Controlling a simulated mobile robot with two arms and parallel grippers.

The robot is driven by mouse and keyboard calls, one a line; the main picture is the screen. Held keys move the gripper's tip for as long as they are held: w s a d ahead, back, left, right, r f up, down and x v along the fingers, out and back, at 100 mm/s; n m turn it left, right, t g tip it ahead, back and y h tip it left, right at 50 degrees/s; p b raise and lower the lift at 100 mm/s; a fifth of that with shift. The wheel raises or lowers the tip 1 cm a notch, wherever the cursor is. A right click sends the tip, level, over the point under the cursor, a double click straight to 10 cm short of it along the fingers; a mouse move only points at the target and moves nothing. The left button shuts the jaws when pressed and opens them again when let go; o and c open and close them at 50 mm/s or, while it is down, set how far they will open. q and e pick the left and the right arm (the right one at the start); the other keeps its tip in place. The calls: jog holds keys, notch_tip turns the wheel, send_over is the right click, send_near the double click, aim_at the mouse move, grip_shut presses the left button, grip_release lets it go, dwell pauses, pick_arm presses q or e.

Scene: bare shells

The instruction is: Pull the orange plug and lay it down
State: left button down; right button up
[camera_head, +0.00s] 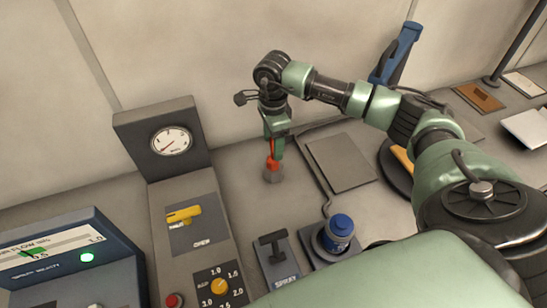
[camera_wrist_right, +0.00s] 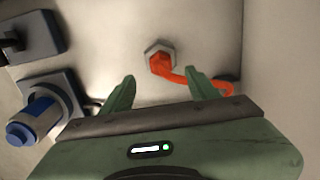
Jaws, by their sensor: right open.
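The orange plug (camera_head: 272,163) sits in a grey hexagonal socket (camera_head: 272,176) on the bench top. In the right wrist view the plug (camera_wrist_right: 160,64) shows in its socket (camera_wrist_right: 158,47), with an orange cable (camera_wrist_right: 190,74) curving off to the right. My right gripper (camera_head: 274,148) points down just above the plug. In the wrist view the right gripper (camera_wrist_right: 163,88) is open, its fingers apart with nothing between the tips, and the plug appears beyond them. My left gripper is not in view.
A panel with a gauge (camera_head: 171,141), a yellow lever (camera_head: 183,214) and a dial (camera_head: 219,287) stands to the left. A black T-handle (camera_head: 273,245) and a blue-capped cylinder (camera_head: 339,229) are in front. A flat grey plate (camera_head: 342,162) lies to the right. Bare bench surrounds the socket.

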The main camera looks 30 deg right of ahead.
aim_at(273, 160)
jog(key=shift+w+f+b, duration=0.1)
jog(key=shift+f+b, duration=0.2)
jog(key=shift+f, duration=0.45)
notch_tip(273, 160, down, 6)
jog(key=b, duration=0.4)
jog(key=shift+r, duration=0.15)
jog(key=shift+f+b, duration=0.6)
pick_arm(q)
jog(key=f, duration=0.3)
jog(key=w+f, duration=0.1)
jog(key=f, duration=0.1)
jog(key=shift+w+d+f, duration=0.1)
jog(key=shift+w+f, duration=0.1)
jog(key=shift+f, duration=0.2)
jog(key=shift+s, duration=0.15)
pick_arm(e)
jog(key=shift+r, duration=0.1)
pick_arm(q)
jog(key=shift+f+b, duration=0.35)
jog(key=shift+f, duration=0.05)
pick_arm(e)
grip_shut()
